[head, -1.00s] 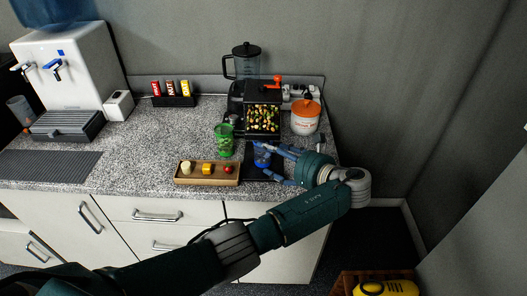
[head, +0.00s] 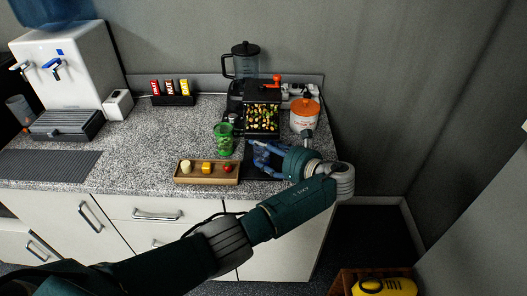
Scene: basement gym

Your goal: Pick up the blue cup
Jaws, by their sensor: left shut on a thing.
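The blue cup (head: 261,159) is on the dark mat (head: 262,174) near the front right of the counter, largely hidden by my fingers. My left gripper (head: 265,155) reaches it from the right and is shut on it. I cannot tell whether the cup is lifted off the mat. My right gripper is not in view.
A green cup (head: 223,140) stands just left of my gripper. A wooden tray (head: 208,180) with small items is in front of it. A container of mixed pieces (head: 262,118), an orange-lidded pot (head: 305,115) and a blender (head: 245,62) stand behind. The counter's left middle is clear.

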